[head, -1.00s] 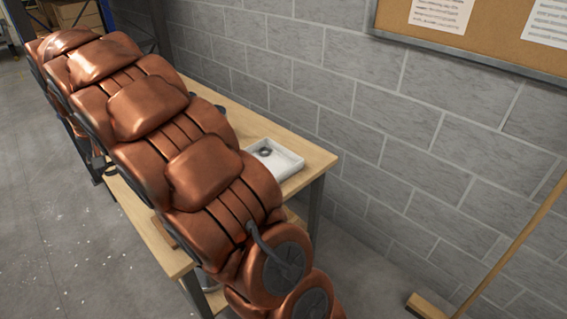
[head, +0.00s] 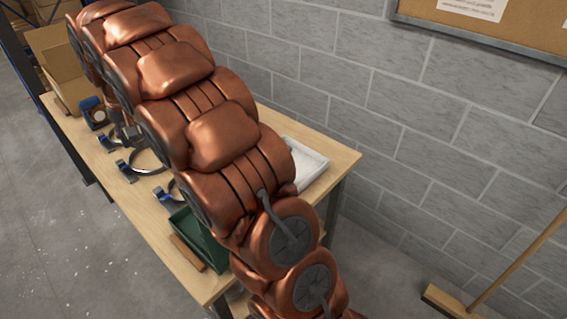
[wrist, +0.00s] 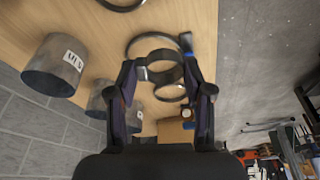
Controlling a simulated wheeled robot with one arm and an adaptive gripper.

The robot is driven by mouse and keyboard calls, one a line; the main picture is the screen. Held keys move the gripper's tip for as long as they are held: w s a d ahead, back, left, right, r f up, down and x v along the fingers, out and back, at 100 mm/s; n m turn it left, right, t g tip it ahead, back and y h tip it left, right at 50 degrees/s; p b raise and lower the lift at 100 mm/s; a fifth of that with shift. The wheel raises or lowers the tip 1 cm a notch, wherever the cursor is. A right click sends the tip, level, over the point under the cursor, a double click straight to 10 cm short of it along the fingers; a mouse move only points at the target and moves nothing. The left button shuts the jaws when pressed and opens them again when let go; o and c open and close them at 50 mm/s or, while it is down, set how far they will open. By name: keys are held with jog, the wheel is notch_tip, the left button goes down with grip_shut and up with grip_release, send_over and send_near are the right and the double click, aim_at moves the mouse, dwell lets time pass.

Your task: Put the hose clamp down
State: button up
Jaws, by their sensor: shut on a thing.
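My gripper (wrist: 165,69) is shut on a small dark grey ring, the hose clamp (wrist: 166,66), in the wrist view. The clamp is held between the fingertips over the wooden bench (wrist: 205,15). A larger clamp ring (wrist: 133,41) with a blue part lies on the bench just beyond the held one. Another ring (wrist: 125,3) is cut by the top edge. In the head view, clamps with blue screw parts (head: 148,160) lie along the bench. My arm hides much of the bench there, and the held clamp cannot be made out.
Grey metal duct pieces (wrist: 54,66) stand at the left in the wrist view. A white tray (head: 312,160), a green bin (head: 197,243), a wooden block (head: 187,253) and a cardboard box (head: 68,78) are on the bench. A block wall (head: 400,130) runs behind. A broom (head: 450,302) leans at right.

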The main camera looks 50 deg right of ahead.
jog(key=s+d+f+n, duration=0.1)
jog(key=s+d+f, duration=0.35)
jog(key=d, duration=0.65)
jog(key=s+d+f+n, duration=0.1)
jog(key=s+d+f, duration=0.2)
jog(key=s+d, duration=0.5)
jog(key=s+d+f+n, duration=0.1)
jog(key=s+d+f, duration=0.2)
jog(key=d, duration=1)
jog(key=shift+y, duration=0.3)
notch_tip(320, 180, down, 9)
jog(key=p, duration=0.4)
jog(key=shift+a, duration=0.15)
jog(key=shift+f, duration=0.3)
jog(key=shift+f, duration=0.2)
jog(key=o, duration=0.7)
jog(key=shift+c, duration=0.2)
jog(key=shift+r, duration=0.1)
